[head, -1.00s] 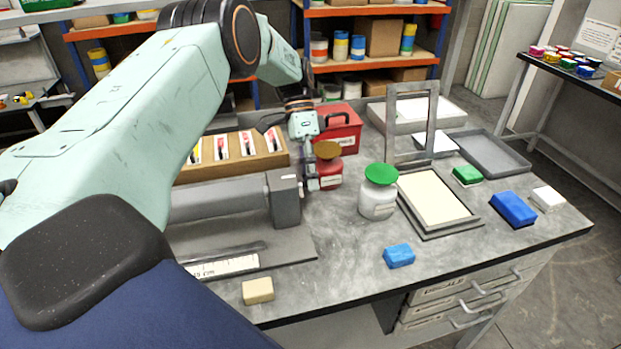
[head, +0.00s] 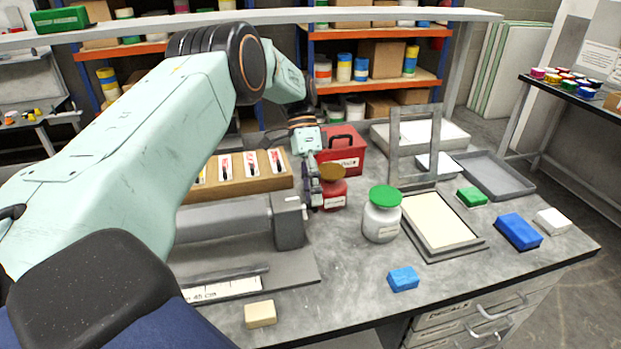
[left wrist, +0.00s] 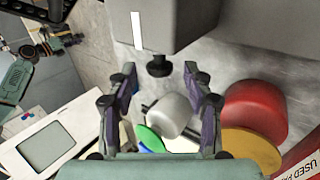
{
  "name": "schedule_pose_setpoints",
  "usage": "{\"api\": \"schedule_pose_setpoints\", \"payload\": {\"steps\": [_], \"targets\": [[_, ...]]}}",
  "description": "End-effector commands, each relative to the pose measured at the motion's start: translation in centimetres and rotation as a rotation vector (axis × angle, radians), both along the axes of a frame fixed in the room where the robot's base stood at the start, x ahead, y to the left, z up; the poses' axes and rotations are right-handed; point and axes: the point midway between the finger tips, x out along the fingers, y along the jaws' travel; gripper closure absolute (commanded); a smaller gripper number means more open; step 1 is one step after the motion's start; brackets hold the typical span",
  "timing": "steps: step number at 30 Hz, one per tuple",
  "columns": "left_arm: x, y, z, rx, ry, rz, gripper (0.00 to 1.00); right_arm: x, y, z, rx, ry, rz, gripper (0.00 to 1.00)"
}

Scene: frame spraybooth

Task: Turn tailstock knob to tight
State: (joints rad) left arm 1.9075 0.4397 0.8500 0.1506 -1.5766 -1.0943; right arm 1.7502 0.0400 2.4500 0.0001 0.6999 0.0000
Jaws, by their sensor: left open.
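The tailstock is a grey block (head: 289,222) at the right end of a long grey bed on the bench. Its knob, small, round and black, shows in the left wrist view (left wrist: 159,67), sticking out from the block. My left gripper (head: 314,196) is beside the block's right face, fingers pointing down in the head view, and hides the knob there. In the left wrist view my open left gripper (left wrist: 160,82) has one finger on each side of the knob, which lies ahead between the tips. I see no contact.
A red jar (head: 332,188) with an ochre lid stands close right of my gripper. A white jar (head: 381,220) with a green lid is farther right. A red box (head: 343,148) is behind. A blue block (head: 403,279) lies on clear bench in front.

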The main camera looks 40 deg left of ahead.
Motion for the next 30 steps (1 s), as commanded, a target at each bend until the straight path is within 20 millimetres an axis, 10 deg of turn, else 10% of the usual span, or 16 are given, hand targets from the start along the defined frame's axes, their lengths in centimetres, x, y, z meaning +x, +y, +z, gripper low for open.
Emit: {"api": "schedule_pose_setpoints", "payload": {"steps": [30], "targets": [[2.2,2.8,5.1,0.001,-0.001,0.000,0.49,0.0,0.0,0.0,0.000,0.000,0.000,0.60]]}}
